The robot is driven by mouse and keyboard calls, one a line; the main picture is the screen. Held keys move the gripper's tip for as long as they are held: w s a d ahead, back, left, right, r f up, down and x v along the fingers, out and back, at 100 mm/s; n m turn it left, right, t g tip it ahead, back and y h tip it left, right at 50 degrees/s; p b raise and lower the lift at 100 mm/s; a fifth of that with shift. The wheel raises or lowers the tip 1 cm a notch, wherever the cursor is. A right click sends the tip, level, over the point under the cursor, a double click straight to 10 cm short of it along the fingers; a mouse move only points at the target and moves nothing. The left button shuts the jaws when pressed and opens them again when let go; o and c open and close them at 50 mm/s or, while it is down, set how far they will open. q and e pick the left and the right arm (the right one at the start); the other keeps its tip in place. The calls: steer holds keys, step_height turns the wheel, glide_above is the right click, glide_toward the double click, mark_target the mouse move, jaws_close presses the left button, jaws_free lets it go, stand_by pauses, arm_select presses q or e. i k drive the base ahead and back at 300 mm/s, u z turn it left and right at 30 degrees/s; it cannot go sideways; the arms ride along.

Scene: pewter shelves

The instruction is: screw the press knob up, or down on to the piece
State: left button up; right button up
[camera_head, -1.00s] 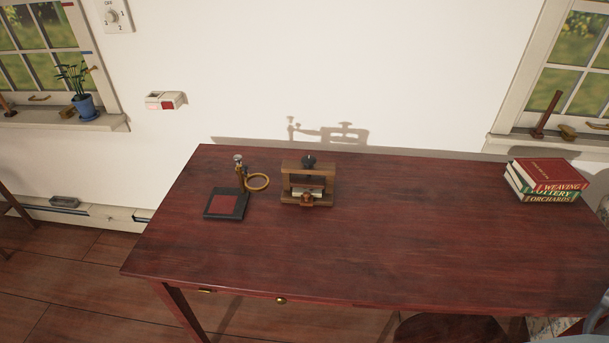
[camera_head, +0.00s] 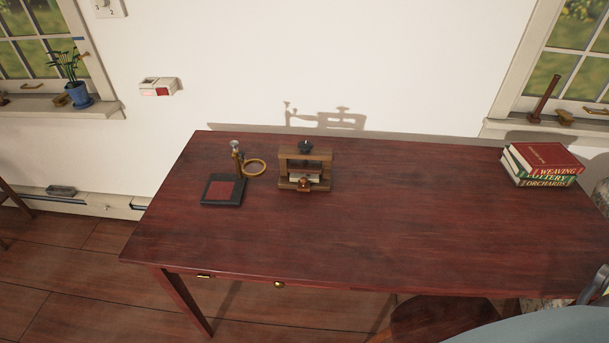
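The press (camera_head: 283,169) is a small brown wooden frame on the dark red table, left of its middle and towards the back. Its dark press knob (camera_head: 305,146) sits on top of the frame's crossbar. A pale piece (camera_head: 306,178) lies inside the frame under the crossbar. A small brown part sticks out at the front. The gap between the pressing part and the piece is too small to tell.
Left of the press is a stand with a brass ring (camera_head: 254,167) and a black base with a red pad (camera_head: 222,191). Books (camera_head: 543,165) are stacked at the table's right. The table's (camera_head: 380,225) middle and front are clear. A chair (camera_head: 445,317) stands at the front right.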

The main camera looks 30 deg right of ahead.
mark_target(306, 146)
steer(key=z, duration=0.45)
steer(key=i, duration=0.85)
steer(key=u, duration=0.45)
